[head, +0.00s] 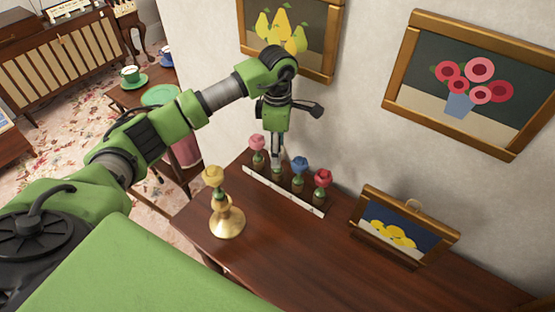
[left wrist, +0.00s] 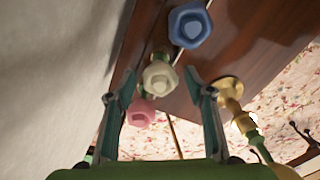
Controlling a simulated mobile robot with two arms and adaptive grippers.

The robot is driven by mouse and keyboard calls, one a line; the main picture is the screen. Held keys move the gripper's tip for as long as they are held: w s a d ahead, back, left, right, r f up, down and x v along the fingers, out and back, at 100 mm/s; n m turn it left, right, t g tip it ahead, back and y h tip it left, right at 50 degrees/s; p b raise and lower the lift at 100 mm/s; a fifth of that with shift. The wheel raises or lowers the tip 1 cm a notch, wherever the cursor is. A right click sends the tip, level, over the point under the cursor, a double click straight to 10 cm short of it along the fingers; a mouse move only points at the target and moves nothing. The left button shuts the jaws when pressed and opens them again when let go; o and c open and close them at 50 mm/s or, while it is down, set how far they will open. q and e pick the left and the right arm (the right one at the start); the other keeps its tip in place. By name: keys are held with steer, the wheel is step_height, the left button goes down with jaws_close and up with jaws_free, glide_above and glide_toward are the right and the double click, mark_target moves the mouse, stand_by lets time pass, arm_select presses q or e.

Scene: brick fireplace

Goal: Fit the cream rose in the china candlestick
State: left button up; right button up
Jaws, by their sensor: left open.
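The cream rose (left wrist: 160,77) faces the camera in the left wrist view, between the pink and blue roses. In the head view it is mostly hidden behind my left gripper (head: 277,150), which points down over the row of roses. My left gripper (left wrist: 161,86) is open, with a finger on either side of the cream rose. I cannot tell whether they touch it. No china candlestick can be made out. A brass candlestick (head: 227,221) holds a yellow rose (head: 213,175) at the table's left. My right gripper is not in view.
The pink rose (head: 257,142), blue rose (head: 299,163) and red rose (head: 322,177) stand close by in the white-fronted holder (head: 285,192). A small framed picture (head: 400,228) stands to the right on the wooden table (head: 300,260). The table's front middle is clear. The wall is close behind.

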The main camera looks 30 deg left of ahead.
arm_select(q)
steer(key=c, duration=0.9)
steer(key=shift+r, duration=0.4)
steer(key=shift+r+p, duration=0.9)
steer(key=shift+r, duration=0.35)
steer(key=shift+r+p, duration=0.5)
steer(key=shift+r, duration=0.45)
